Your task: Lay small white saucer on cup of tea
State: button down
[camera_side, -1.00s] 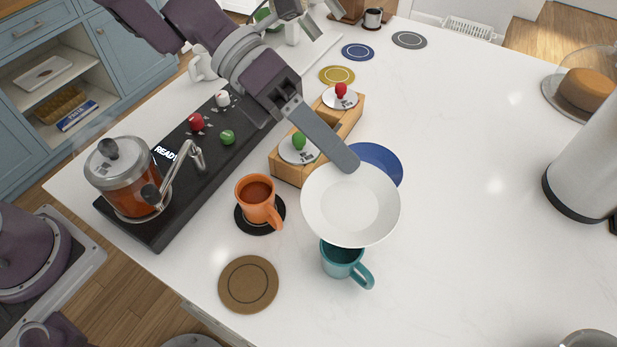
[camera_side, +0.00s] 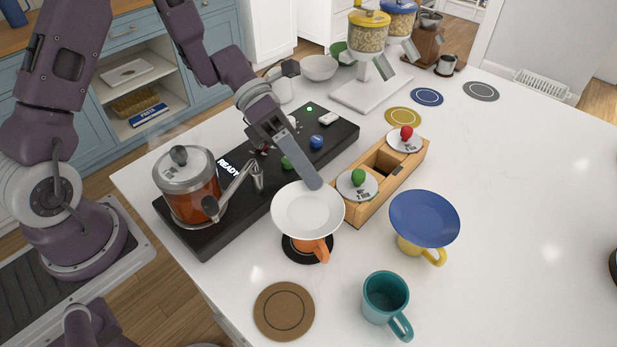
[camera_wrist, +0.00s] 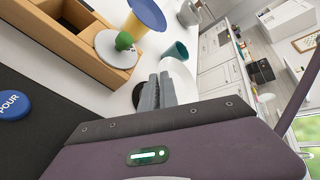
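The small white saucer (camera_side: 307,209) is over the orange cup (camera_side: 312,249), roughly level in the side view. The cup stands on a black coaster (camera_side: 293,252), and the saucer hides its mouth and tea. I cannot tell whether saucer and cup touch. My gripper (camera_side: 315,184) reaches in from the upper left and is shut on the saucer's far rim. In the wrist view my gripper's fingers (camera_wrist: 157,92) are close together at the white saucer (camera_wrist: 181,82), which is partly hidden behind them.
A yellow cup (camera_side: 410,246) carries a blue saucer (camera_side: 424,217) on the right. An empty-looking teal cup (camera_side: 385,298) and a bare brown coaster (camera_side: 284,311) are in front. A wooden holder (camera_side: 373,204) with two knobbed lids and a glass teapot (camera_side: 188,190) on a black station stand close by.

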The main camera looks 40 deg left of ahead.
jog(key=shift+f, duration=0.4)
jog(key=c, duration=1.6)
grip_release()
